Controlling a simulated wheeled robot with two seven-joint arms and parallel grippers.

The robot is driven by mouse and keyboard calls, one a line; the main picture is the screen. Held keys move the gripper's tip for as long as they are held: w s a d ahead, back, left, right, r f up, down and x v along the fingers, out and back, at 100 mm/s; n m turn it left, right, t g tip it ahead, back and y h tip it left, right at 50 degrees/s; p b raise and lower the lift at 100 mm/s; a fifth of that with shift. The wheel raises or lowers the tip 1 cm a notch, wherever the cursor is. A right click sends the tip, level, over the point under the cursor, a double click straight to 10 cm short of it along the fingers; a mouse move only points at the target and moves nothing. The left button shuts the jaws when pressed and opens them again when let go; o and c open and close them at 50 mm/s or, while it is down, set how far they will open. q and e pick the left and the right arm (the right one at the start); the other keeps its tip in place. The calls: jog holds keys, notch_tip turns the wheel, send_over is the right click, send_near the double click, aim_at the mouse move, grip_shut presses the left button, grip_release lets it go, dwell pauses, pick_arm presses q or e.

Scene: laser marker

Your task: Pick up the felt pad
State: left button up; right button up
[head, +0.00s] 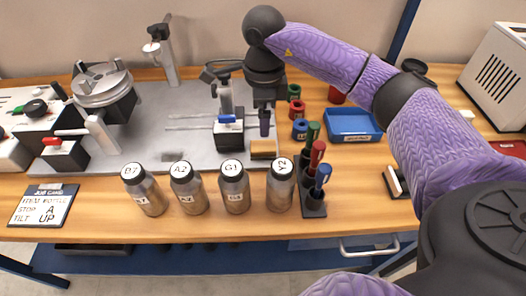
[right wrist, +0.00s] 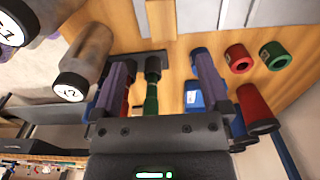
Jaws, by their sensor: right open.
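No item is marked as the felt pad. A small tan block (head: 263,149) lies at the front right of the grey plate, and a small dark and pale block (head: 396,181) lies at the right of the table; I cannot tell for certain which is the pad. My right gripper (head: 265,122) is open, pointing down just above and behind the tan block, touching nothing that I can make out. In the right wrist view its fingers (right wrist: 160,85) are spread, with a green marker (right wrist: 152,88) seen beyond the gap. My left gripper is out of view.
Several labelled bottles (head: 234,187) stand along the front, beside a dark rack (head: 313,203) of markers. Coloured rings (head: 299,130) and a blue tray (head: 352,124) are to the right. A clamp fixture (head: 228,131) stands just left of the gripper.

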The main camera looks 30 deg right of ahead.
jog(key=b, duration=0.1)
send_over(263, 145)
jog(key=f, duration=0.4)
jog(key=shift+s+f, duration=0.1)
jog(key=shift+s, duration=0.1)
notch_tip(263, 145, down, 5)
jog(key=shift+w+f+b, duration=0.15)
jog(key=shift+b, duration=1)
jog(key=shift+c, duration=1)
jog(key=c, duration=1)
grip_shut()
jog(key=shift+r, duration=0.2)
pick_arm(q)
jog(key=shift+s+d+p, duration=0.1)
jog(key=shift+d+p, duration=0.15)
jog(key=shift+p, duration=1.45)
pick_arm(e)
notch_tip(263, 145, up, 10)
